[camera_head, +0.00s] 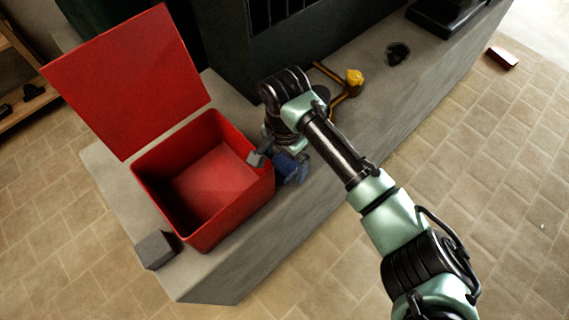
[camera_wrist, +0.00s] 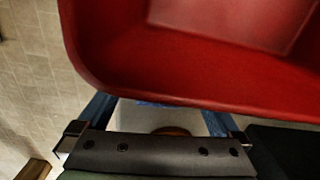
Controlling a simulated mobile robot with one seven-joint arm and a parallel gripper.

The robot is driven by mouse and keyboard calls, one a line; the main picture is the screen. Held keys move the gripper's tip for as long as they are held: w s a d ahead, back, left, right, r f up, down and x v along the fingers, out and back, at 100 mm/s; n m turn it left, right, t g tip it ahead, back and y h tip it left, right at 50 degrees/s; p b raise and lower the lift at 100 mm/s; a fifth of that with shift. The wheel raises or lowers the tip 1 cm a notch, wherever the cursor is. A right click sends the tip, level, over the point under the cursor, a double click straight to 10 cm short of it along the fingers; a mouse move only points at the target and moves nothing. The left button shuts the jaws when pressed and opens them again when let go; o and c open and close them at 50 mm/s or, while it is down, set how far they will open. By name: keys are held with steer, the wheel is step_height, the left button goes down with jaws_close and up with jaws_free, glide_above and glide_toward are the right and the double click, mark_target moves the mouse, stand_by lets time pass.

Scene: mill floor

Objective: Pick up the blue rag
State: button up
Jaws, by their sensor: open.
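The blue rag (camera_head: 288,166) shows as a small blue patch on the grey ledge, just right of the red box, partly hidden by my gripper. A thin strip of blue (camera_wrist: 152,103) also shows below the red rim in the wrist view; I cannot tell its full shape. My gripper (camera_head: 272,160) is low beside the box's right wall, at the blue patch. In the wrist view, its two fingers stand apart, with nothing seen clamped between them.
The open red box (camera_head: 222,128) has its lid (camera_head: 130,80) raised. It stands close to my gripper and its wall fills much of the wrist view. A grey block (camera_head: 155,250), a yellow-headed item (camera_head: 354,78) and a dark object (camera_head: 398,53) lie on the ledge (camera_head: 255,250).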

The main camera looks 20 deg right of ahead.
mark_target(284, 162)
steer(key=c, duration=1.4)
steer(key=shift+r, duration=0.1)
step_height(284, 162, up, 18)
steer(key=p, duration=0.5)
